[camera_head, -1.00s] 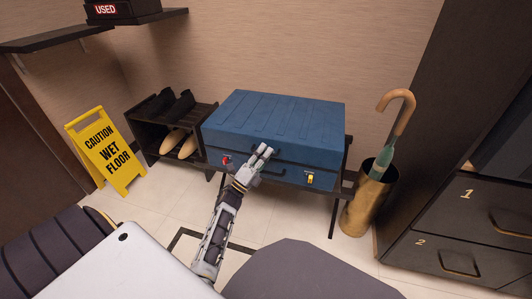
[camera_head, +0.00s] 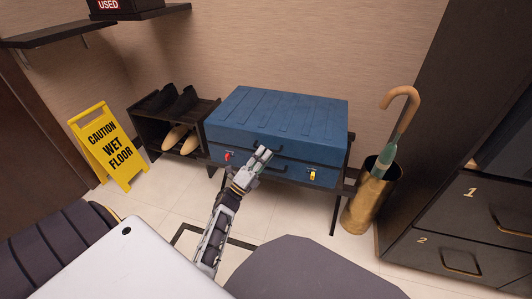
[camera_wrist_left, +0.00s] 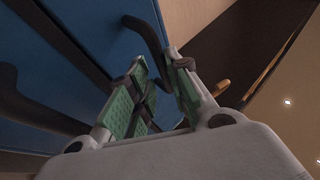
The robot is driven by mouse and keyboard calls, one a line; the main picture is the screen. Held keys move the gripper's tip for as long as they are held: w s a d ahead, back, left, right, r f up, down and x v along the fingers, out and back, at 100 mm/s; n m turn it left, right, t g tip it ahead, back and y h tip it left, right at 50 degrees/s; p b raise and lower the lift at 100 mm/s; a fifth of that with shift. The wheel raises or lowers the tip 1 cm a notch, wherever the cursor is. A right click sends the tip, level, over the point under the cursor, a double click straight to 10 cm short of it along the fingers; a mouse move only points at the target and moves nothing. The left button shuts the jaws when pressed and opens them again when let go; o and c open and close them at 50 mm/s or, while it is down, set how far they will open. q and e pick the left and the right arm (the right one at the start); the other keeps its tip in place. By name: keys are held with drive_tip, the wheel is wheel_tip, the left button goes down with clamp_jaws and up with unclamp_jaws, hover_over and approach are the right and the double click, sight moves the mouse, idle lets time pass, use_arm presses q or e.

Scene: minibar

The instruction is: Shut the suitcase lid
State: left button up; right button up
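The blue suitcase (camera_head: 315,152) lies on a dark rack, its lid (camera_head: 285,115) down over the base. A dark seam runs between lid and base; I cannot tell if it is fully closed. A red latch (camera_head: 228,156) and a yellow latch (camera_head: 312,174) show on its front. My left gripper (camera_head: 262,153) is in front of the suitcase near its front handles. In the left wrist view its fingers (camera_wrist_left: 162,75) are a little apart with nothing held between them; a dark handle (camera_wrist_left: 148,38) is close to the fingertips. My right gripper is out of view.
A brass umbrella stand (camera_head: 368,203) with an umbrella stands right of the rack. A shoe rack (camera_head: 170,125) and a yellow wet floor sign (camera_head: 110,148) are at left. Dark numbered drawers (camera_head: 480,215) stand at right. The tiled floor in front of the rack is partly clear.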

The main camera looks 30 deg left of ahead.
use_arm(q)
drive_tip(key=v, duration=1)
drive_tip(key=shift+s+d+f, duration=0.1)
drive_tip(key=shift+s, duration=0.05)
idle(0.4)
